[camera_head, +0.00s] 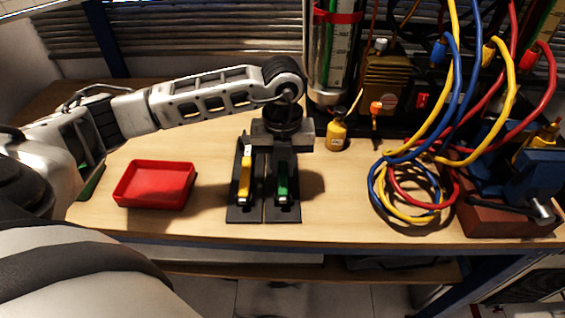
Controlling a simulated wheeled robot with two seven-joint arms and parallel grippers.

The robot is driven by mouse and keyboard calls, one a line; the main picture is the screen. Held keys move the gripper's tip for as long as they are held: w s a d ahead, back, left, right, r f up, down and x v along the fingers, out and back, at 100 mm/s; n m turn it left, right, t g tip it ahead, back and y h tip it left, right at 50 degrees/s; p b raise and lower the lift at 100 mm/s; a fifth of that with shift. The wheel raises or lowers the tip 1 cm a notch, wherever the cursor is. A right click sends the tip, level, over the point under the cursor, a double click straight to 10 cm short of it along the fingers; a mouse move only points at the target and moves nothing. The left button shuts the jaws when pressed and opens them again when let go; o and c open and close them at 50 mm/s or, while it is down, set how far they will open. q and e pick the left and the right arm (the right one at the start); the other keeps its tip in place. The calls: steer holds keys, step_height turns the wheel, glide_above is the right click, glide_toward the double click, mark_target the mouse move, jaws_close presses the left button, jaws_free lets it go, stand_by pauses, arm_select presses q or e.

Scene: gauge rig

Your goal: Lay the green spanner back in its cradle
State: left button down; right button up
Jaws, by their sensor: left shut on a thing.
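The green spanner (282,188) is below my left gripper (283,166), lined up lengthwise over the right-hand black cradle (290,214). My left gripper points down and is shut on the green spanner, hiding its far part. I cannot tell whether the spanner touches the cradle or hangs just above it. A yellow spanner (245,178) lies in the left-hand black cradle (236,214), close beside the gripper. My right gripper is not in view.
An empty red tray (155,184) sits left on the wooden bench (340,215). A yellow bottle (337,134) stands behind right. Coiled hoses (408,192) and a blue vise (530,178) occupy the right. The bench between cradles and hoses is clear.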

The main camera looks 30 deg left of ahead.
arm_select(q)
steer(key=shift+f, duration=0.1)
steer(key=c, duration=1.3)
jaws_free()
steer(key=shift+o, duration=0.2)
step_height(320, 180, up, 16)
steer(key=shift+s+f, duration=0.1)
steer(key=shift+s, duration=0.05)
